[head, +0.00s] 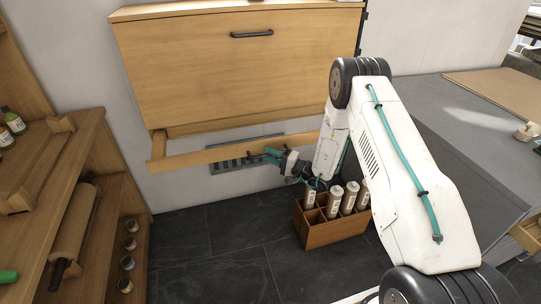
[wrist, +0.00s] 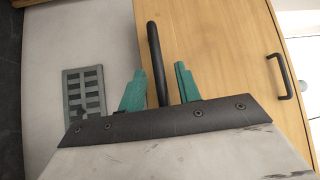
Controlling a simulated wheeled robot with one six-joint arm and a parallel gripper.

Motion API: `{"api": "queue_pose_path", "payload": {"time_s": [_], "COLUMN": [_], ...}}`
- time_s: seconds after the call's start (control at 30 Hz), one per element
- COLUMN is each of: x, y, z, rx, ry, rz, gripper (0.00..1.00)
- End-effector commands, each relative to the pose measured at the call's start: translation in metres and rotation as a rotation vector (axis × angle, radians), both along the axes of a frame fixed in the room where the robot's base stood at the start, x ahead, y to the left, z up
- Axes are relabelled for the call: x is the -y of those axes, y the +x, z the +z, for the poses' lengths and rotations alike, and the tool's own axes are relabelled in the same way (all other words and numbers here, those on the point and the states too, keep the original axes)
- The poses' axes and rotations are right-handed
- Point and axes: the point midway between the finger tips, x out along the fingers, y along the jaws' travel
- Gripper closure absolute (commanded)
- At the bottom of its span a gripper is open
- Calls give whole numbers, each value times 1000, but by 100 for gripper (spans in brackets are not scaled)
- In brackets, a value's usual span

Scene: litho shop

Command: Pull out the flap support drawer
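The flap support drawer (head: 215,153) is a narrow wooden strip low under the wall cabinet. It stands forward of the cabinet, with a short side piece and a gap showing at its left. Its black bar handle (wrist: 155,65) shows in the wrist view. My gripper (head: 270,155) is at the drawer front, right of its middle. In the wrist view its green fingers (wrist: 161,75) are apart, one on each side of the bar, with space showing beside it. The handle is mostly hidden by my gripper in the head view.
The cabinet's large flap (head: 240,75) is closed above, with its own black handle (head: 252,33). A grey slotted grille (head: 228,162) is on the wall behind. A wooden crate (head: 330,232) of bottles stands below my gripper. Shelves (head: 75,150) stand left; a grey counter (head: 470,130) stands right.

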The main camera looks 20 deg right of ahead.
Motion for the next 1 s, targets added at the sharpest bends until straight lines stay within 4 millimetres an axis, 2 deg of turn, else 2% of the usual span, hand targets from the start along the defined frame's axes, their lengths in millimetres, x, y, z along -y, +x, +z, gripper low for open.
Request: {"api": "queue_pose_path", "payload": {"time_s": [0.2,0.4,0.57,1.0], "x": [29,49,54,53], "y": [-25,-45,-50,-50], "z": [-5,-9,-10,-10], "rx": [-2,-1,-1,-6], "ry": [1,1,1,5], "rz": [-7,-6,-5,-4], "gripper": [67,67,67,67]}}
